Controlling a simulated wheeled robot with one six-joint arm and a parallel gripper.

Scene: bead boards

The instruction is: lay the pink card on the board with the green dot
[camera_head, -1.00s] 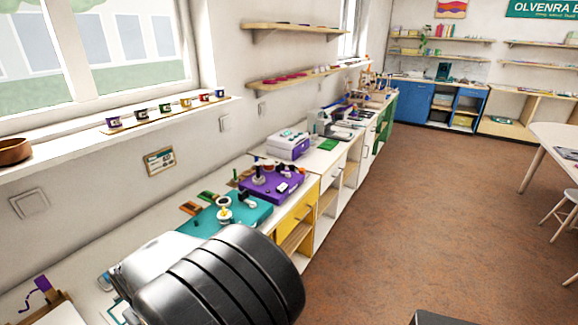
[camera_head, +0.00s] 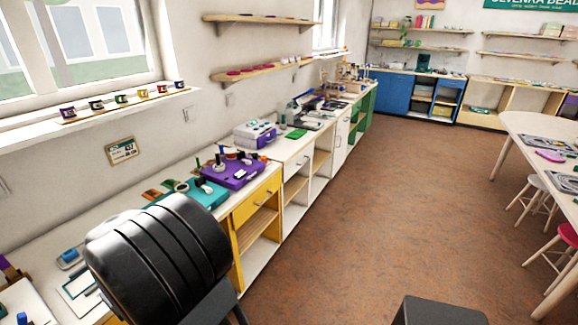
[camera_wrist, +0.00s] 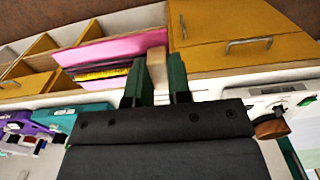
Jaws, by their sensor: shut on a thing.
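In the wrist view my gripper (camera_wrist: 157,80) has its two dark green fingers closed on a small tan block that joins the end of a flat pink card (camera_wrist: 108,46). The card extends to the left beyond the fingertips. A yellow and dark striped part shows just below it. In the head view my arm's black link is in front, and neither my gripper nor the pink card in it can be seen. Grey boards (camera_head: 565,183) lie on the white table at the right; I cannot make out a green dot on any board.
A teal case (camera_head: 205,194) and a purple case (camera_head: 233,173) with small items stand on the wall counter (camera_head: 85,225). Yellow drawers and open shelves are below. Stools (camera_head: 532,205) stand by the white table (camera_head: 525,122). The brown floor between is clear.

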